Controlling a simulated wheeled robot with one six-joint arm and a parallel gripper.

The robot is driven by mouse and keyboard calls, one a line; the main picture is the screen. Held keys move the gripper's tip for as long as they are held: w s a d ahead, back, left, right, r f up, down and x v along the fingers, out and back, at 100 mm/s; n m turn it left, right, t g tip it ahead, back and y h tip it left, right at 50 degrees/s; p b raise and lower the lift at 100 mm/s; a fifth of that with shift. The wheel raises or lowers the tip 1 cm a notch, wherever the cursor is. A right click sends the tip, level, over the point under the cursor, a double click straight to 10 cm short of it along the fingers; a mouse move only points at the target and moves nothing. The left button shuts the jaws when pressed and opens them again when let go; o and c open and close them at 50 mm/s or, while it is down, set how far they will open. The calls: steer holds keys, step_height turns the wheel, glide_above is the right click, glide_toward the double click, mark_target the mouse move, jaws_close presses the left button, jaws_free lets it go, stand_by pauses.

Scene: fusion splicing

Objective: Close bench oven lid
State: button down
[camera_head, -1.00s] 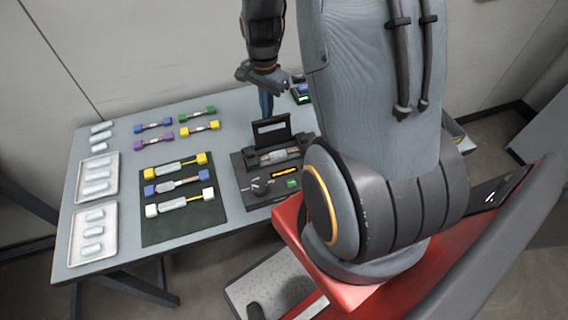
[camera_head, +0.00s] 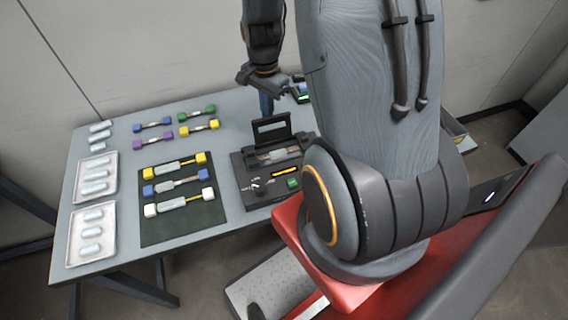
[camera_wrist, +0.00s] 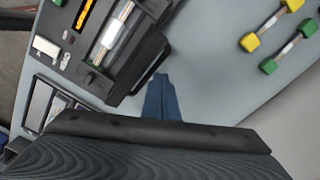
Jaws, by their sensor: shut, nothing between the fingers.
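The bench oven (camera_head: 252,167) is a dark box with a lit yellow display, a knob and a green button. Its lid (camera_head: 271,129) stands open, upright at the back, with a window in it. A pale piece lies in the slot in front of the lid. My gripper (camera_head: 266,104) is shut and empty, with blue fingers pointing down just behind the lid. In the wrist view the fingers (camera_wrist: 161,100) are together beside the oven's dark lid (camera_wrist: 142,62). I cannot tell if they touch it. The lid partly hides the fingertips in the head view.
A dark mat (camera_head: 188,226) with several coloured-ended holders lies left of the oven, and more holders lie behind it. Two white trays (camera_head: 72,250) of pale pieces are at the far left.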

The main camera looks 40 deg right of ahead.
mark_target(273, 118)
steer(key=shift+s, duration=0.15)
steer(key=shift+s+a+f+p, duration=0.15)
steer(key=shift+s+a+p, duration=0.15)
steer(key=shift+s, duration=0.55)
steer(key=shift+s+a+f+p, duration=0.1)
steer(key=shift+s+a+p, duration=0.15)
steer(key=shift+s, duration=0.6)
steer(key=shift+s+a+r, duration=0.1)
steer(key=shift+s+r, duration=0.05)
steer(key=shift+s, duration=0.4)
steer(key=shift+s+a+p, duration=0.2)
steer(key=shift+s+p, duration=0.1)
steer(key=shift+s, duration=0.3)
steer(key=shift+s+a+p, duration=0.2)
steer(key=shift+s+p, duration=0.1)
steer(key=shift+s, duration=0.3)
steer(key=shift+r, duration=0.2)
step_height(273, 118, up, 7)
steer(key=w+p, duration=0.1)
steer(key=p, duration=0.4)
steer(key=shift+d+f+p, duration=0.15)
steer(key=shift+d+p, duration=0.05)
steer(key=shift+p, duration=0.15)
steer(key=shift+w, duration=0.1)
